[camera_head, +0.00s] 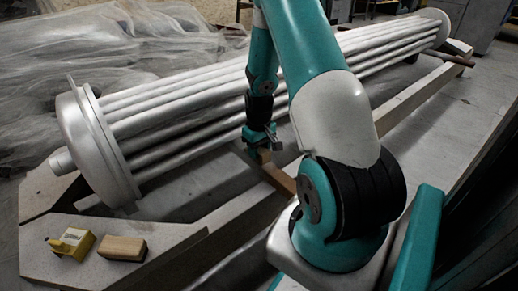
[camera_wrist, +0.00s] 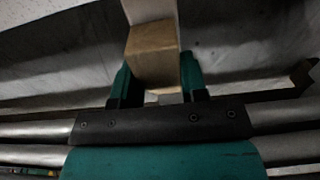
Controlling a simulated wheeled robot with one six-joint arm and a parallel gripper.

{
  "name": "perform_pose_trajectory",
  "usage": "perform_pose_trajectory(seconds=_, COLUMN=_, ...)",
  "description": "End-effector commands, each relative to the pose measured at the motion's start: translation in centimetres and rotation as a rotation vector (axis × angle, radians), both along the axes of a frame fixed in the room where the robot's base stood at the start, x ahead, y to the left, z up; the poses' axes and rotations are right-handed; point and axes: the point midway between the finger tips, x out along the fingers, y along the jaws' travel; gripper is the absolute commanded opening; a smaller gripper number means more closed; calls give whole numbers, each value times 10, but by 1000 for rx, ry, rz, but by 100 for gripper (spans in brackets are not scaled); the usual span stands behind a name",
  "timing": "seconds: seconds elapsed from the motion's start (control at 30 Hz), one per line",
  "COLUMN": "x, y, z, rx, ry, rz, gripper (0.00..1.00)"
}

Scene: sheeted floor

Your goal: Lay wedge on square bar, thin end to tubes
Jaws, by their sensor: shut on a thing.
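My gripper (camera_head: 261,141) is low beside the near side of the silver tube bundle (camera_head: 190,112). It is shut on a tan wooden wedge (camera_head: 263,156), mostly hidden by the fingers in the head view. In the wrist view the wedge (camera_wrist: 152,57) sits between the teal fingers of my gripper (camera_wrist: 156,72). A paler strip runs on beyond it; I cannot tell whether this is part of the wedge. A brown square bar (camera_head: 279,179) shows just below and right of the gripper. I cannot tell whether the wedge touches the bar, or which way its thin end points.
A yellow tool (camera_head: 72,243) and a tan block (camera_head: 123,248) lie on the near-left end of a pale support (camera_head: 45,262). A long grey beam (camera_head: 420,92) runs along the near side of the bundle. Plastic sheeting (camera_head: 60,60) lies behind. My arm hides part of the bundle.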

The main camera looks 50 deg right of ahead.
Motion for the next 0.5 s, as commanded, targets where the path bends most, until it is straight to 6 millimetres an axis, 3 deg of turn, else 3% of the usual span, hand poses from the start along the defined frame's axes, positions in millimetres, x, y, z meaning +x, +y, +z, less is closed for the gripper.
perform_pose_trajectory(seconds=0.13, x=0, y=0, z=0, rx=0, ry=0, rz=0, gripper=16)
perform_pose_trajectory(seconds=0.17, x=0, y=0, z=0, rx=0, ry=0, rz=0, gripper=47)
perform_pose_trajectory(seconds=0.27, x=0, y=0, z=0, rx=0, ry=0, rz=0, gripper=70)
perform_pose_trajectory(seconds=0.5, x=0, y=0, z=0, rx=0, ry=0, rz=0, gripper=70)
